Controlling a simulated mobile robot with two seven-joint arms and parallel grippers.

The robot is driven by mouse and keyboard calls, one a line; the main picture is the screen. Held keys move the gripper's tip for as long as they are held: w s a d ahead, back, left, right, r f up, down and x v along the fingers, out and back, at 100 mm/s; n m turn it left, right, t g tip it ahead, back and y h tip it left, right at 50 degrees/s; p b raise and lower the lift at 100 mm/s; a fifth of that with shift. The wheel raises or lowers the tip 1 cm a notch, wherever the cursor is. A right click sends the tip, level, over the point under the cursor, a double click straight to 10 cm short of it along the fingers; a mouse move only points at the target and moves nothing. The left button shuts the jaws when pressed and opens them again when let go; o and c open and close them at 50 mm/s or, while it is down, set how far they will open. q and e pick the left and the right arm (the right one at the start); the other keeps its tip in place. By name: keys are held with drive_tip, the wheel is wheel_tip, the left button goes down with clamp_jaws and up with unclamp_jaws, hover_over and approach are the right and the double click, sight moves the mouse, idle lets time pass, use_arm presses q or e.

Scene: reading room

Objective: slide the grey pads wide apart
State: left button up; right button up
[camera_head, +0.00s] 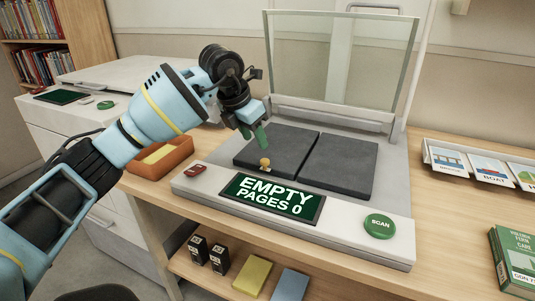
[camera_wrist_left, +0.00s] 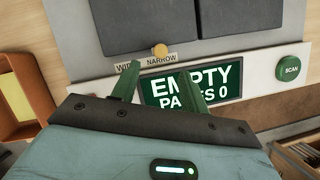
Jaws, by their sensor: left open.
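Two dark grey pads, the left pad (camera_head: 285,143) and the right pad (camera_head: 340,164), lie side by side on the scanner bed with a thin gap between them. A small yellow knob (camera_head: 265,163) stands at the left pad's front edge. In the left wrist view the knob (camera_wrist_left: 160,50) is just behind a label reading WIDE and NARROW (camera_wrist_left: 147,62), nearer the NARROW end. My left gripper (camera_head: 256,132) is open, its green fingers above the left pad area in the head view. In the wrist view its fingertips (camera_wrist_left: 161,67) straddle the knob's line, apart from it. My right gripper is not in view.
The scanner's glass lid (camera_head: 338,60) stands raised behind. The front panel has a display (camera_head: 268,197) reading EMPTY PAGES 0, a green SCAN button (camera_head: 380,225) and a red button (camera_head: 195,169). An orange tray (camera_head: 160,158) sits left; a card rack (camera_head: 480,165) stands right.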

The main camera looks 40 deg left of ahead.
sight(264, 160)
use_arm(q)
drive_tip(key=shift+b+x, duration=0.55)
drive_tip(key=shift+x, duration=3.35)
drive_tip(key=shift+c, duration=0.3)
clamp_jaws()
